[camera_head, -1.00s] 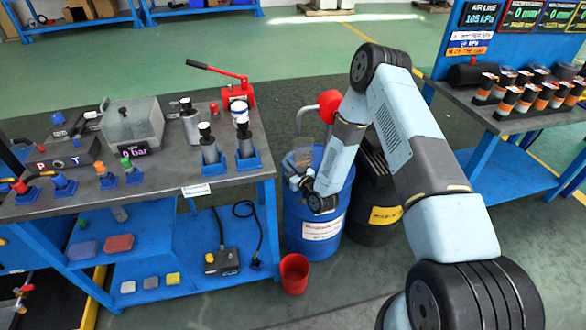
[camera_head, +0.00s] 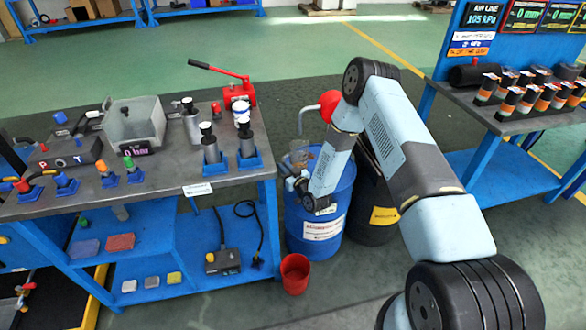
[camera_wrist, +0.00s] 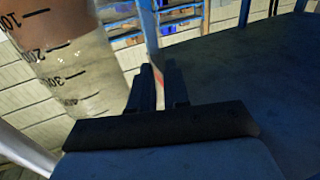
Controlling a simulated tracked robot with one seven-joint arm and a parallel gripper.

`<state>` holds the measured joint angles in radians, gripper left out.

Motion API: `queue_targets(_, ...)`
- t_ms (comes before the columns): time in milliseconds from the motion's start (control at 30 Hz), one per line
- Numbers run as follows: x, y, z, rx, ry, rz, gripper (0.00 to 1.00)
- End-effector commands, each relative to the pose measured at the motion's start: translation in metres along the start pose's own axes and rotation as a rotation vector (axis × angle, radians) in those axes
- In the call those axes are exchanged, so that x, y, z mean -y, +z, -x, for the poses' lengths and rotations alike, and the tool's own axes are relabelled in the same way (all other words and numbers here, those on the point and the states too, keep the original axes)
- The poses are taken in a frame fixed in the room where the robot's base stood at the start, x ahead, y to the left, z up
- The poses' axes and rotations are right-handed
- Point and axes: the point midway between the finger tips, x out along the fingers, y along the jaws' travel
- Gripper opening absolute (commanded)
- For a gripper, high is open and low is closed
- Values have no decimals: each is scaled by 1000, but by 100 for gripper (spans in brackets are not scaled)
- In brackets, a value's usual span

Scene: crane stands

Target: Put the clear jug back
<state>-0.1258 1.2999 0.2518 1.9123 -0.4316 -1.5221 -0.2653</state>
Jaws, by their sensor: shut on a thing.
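The clear jug (camera_head: 299,157) is held over the top of the blue drum (camera_head: 327,232), beside the right end of the workbench. My gripper (camera_head: 289,174) is shut on it, partly hidden by my wrist in the head view. In the wrist view the jug (camera_wrist: 72,62) fills the left side, tilted in the picture, with black graduation marks and a brownish area near the top edge. My gripper's fingers (camera_wrist: 160,82) are close together to its right. The exact grip point on the jug is hard to make out.
The workbench (camera_head: 180,182) carries a clear tank (camera_head: 136,122), grey cylinders in blue holders (camera_head: 212,162) and a red hand pump (camera_head: 238,92). A black drum (camera_head: 375,212) stands behind the blue one. A red bucket (camera_head: 295,273) is on the floor. Another bench stands right.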

Motion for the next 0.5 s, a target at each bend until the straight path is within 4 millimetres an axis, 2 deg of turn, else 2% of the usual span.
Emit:
queue_targets(33,0,1,0,0,0,0,17)
queue_targets(300,0,1,0,0,0,0,41)
queue_targets(500,0,0,0,0,0,0,41)
